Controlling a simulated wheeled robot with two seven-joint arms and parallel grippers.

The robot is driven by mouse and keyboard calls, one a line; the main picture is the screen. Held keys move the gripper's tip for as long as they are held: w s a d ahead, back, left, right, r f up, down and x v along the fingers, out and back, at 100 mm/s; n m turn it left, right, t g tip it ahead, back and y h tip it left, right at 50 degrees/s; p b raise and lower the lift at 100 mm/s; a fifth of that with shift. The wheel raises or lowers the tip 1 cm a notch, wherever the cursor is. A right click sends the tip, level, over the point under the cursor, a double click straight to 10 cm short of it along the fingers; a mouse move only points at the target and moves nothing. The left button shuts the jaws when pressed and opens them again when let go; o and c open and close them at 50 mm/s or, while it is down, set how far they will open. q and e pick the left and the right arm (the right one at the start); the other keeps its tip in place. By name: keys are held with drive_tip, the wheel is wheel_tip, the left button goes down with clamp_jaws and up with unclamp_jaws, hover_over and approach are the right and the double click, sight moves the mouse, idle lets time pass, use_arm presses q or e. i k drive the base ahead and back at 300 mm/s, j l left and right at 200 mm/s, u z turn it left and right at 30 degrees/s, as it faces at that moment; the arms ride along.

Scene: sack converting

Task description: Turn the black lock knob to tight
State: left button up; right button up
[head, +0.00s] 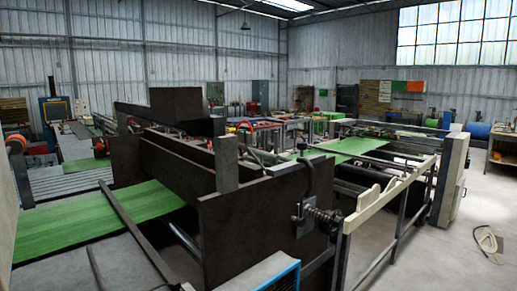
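A dark ribbed, spring-like fitting (323,216) sticks out to the right from a grey metal bracket (304,218) on the near dark machine side plate (245,235). It may include the black lock knob, but it is too small to tell the knob apart or to read whether it is tight or loose. A dark curved hose or cable (311,172) runs above the bracket. Neither of my grippers shows in the head view, and nothing is seen touching the fitting.
Green sheet material (95,218) runs through the machine at the left, with more (350,147) farther back. A cream rail (385,200) stands right of the fitting. A blue-edged grey box (262,272) is at the bottom. Open floor (440,255) lies at the right, with a beige coil (488,240).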

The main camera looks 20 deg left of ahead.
sight(299, 144)
drive_tip(key=i+l+u, duration=0.1)
drive_tip(key=u, duration=1)
drive_tip(key=i+l, duration=0.15)
drive_tip(key=l, duration=0.25)
drive_tip(key=i+l+u, duration=0.15)
drive_tip(key=l, duration=0.65)
drive_tip(key=i+u, duration=0.05)
